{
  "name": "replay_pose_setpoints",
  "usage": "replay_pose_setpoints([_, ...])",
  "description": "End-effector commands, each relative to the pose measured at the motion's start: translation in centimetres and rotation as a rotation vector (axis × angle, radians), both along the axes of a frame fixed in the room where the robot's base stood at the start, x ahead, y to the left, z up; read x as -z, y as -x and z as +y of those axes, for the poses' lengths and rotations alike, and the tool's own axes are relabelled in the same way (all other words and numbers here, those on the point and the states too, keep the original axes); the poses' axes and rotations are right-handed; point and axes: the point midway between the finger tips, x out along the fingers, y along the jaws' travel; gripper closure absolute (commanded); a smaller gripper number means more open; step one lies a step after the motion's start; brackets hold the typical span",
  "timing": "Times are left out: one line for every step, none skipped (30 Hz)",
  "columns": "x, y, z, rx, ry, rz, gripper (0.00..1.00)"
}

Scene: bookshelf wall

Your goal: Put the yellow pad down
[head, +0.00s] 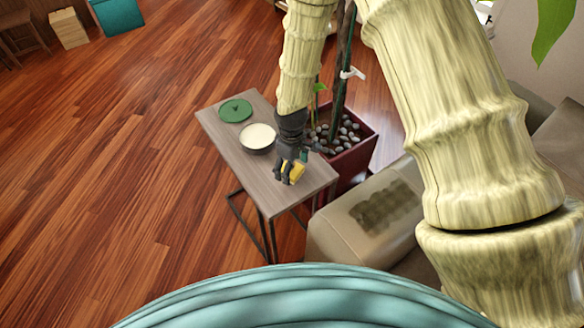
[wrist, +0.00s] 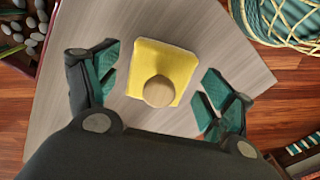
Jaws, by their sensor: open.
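The yellow pad (wrist: 178,60) lies on the wooden side table (wrist: 235,55), between my gripper's fingers in the wrist view. It is a yellow square with a round tan knob on its near part. My gripper (wrist: 157,86) is open, with a gap between each finger and the pad. In the head view my gripper (head: 290,172) is low over the near end of the table (head: 235,155), and the yellow pad (head: 297,172) shows partly behind the fingers.
A dark bowl with pale contents (head: 258,138) and a green round lid (head: 235,110) stand farther back on the table. A planter with stones (head: 350,140) and a beige sofa (head: 370,215) are close on the right. The floor to the left is open.

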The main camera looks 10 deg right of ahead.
Motion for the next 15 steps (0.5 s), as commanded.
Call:
replay_pose_setpoints([-0.6, -0.1, 0.0, 0.0, 0.0, -0.003, 0.18])
replay_pose_setpoints([-1.0, -0.1, 0.0, 0.0, 0.0, -0.003, 0.18])
replay_pose_setpoints([-1.4, -0.1, 0.0, 0.0, -0.001, -0.002, 0.18])
replay_pose_setpoints([-1.9, -0.1, 0.0, 0.0, -0.001, -0.002, 0.18])
replay_pose_setpoints([-2.3, -0.1, 0.0, 0.0, 0.0, -0.003, 0.18])
replay_pose_setpoints([-2.9, -0.1, 0.0, 0.0, -0.001, -0.004, 0.18])
replay_pose_setpoints([-3.3, -0.1, 0.0, 0.0, -0.001, -0.004, 0.18])
replay_pose_setpoints([-3.8, -0.1, 0.0, 0.0, -0.001, -0.004, 0.18])
replay_pose_setpoints([-4.3, -0.1, 0.0, 0.0, 0.001, -0.002, 0.18])
replay_pose_setpoints([-4.7, -0.1, 0.0, 0.0, 0.0, -0.003, 0.18])
replay_pose_setpoints([-5.2, -0.1, 0.0, 0.0, 0.0, -0.003, 0.18])
replay_pose_setpoints([-5.8, -0.1, 0.0, 0.0, -0.001, -0.004, 0.18])
replay_pose_setpoints([-6.2, -0.1, 0.0, 0.0, 0.0, -0.003, 0.18])
replay_pose_setpoints([-6.7, -0.1, 0.0, 0.0, 0.0, -0.003, 0.18])
replay_pose_setpoints([-7.2, -0.1, 0.0, 0.0, -0.001, -0.004, 0.18])
